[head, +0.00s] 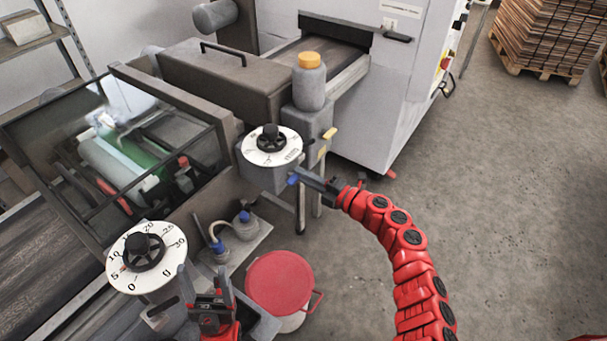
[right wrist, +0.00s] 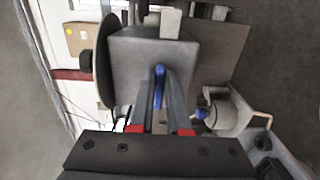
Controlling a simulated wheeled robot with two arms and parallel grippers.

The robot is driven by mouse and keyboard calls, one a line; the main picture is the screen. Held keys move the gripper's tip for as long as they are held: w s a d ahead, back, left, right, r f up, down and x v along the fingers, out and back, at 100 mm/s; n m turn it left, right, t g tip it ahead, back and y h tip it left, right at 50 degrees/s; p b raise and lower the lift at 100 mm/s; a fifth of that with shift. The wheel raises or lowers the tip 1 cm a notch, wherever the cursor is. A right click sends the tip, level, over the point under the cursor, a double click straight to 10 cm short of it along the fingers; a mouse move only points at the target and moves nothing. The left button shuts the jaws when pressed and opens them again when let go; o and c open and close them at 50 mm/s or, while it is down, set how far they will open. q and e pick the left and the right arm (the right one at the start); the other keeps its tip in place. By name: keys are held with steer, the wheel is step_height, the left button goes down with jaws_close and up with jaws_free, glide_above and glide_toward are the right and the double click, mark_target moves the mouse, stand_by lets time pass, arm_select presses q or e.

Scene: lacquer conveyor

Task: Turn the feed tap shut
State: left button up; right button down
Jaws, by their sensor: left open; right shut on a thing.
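A small blue tap lever (head: 293,180) sits on the side of the grey block under the nearer right dial (head: 271,145). My right gripper (head: 304,178) reaches it from the right and is shut on it. In the right wrist view the blue lever (right wrist: 158,85) shows upright and narrow between the fingertips of my right gripper (right wrist: 159,92), in front of the grey block (right wrist: 160,55). The tap's body is largely hidden by the fingers. My left gripper (head: 204,279) is open and empty at the bottom, just right of the large numbered dial (head: 146,261).
A yellow lever (head: 330,133) sits near a grey bottle with an orange cap (head: 309,82). A red-lidded bucket (head: 280,281) is on the floor. The floor on the right is clear up to stacked boards (head: 550,35).

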steer(key=shift+f, duration=0.15)
steer(key=c, duration=0.9)
jaws_free()
steer(key=shift+d, duration=0.15)
steer(key=b+v, duration=0.4)
steer(key=v, duration=1.3)
steer(key=shift+s, duration=0.15)
